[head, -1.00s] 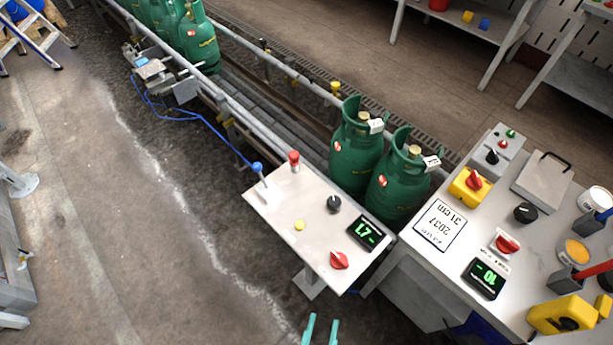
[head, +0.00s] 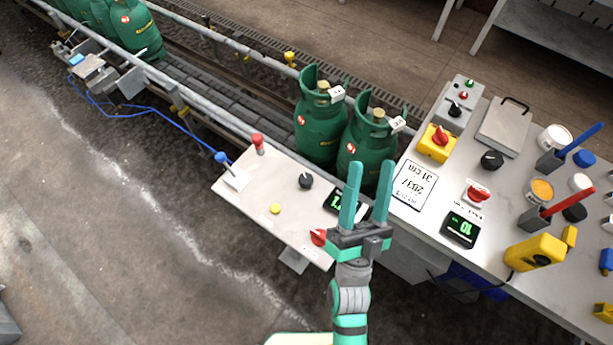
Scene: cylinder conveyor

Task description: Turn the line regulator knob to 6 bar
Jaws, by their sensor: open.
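A black round knob (head: 306,181) stands on the small white panel (head: 262,205) beside the conveyor. A green digital display (head: 336,199) is to its right, partly hidden by my left finger. A red knob (head: 319,237) sits near the panel's front edge. Another black knob (head: 491,160) stands on the right-hand bench. I cannot read which knob is the line regulator. My gripper (head: 370,169) is open and empty, its teal fingers pointing up the picture. It appears over the gap between panel and bench, right of the panel's black knob.
A red button (head: 258,142), a blue-topped lever (head: 222,159) and a yellow button (head: 275,208) share the panel. Two green gas cylinders (head: 321,118) (head: 366,150) stand behind it on the conveyor. The bench (head: 425,225) holds a second display (head: 461,228) and several tools.

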